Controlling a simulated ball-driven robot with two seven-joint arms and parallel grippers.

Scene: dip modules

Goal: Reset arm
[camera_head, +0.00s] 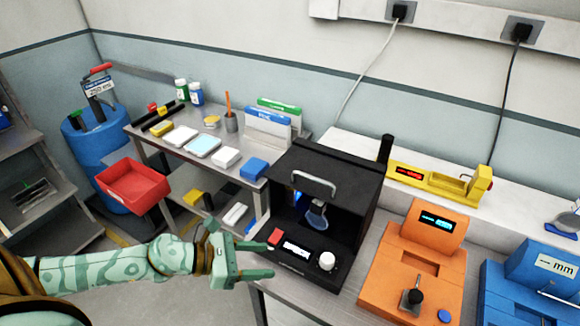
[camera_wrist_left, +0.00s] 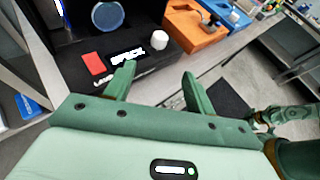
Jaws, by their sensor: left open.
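My left arm comes in from the left in the head view. Its green left gripper (camera_head: 272,260) is open and empty, in front of the black machine (camera_head: 320,195). In the left wrist view the two fingers of the left gripper (camera_wrist_left: 155,88) stand apart with nothing between them. They point toward the machine's front panel, with its red button (camera_wrist_left: 94,64), lit display and white knob (camera_wrist_left: 159,40). I cannot tell whether a finger touches the panel. My right gripper is not clearly in view; a green arm part shows at the right of the left wrist view.
An orange device (camera_head: 416,262) and a blue device (camera_head: 528,285) stand right of the black machine. A yellow device (camera_head: 440,183) lies on the ledge behind. Floor shows below my arm.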

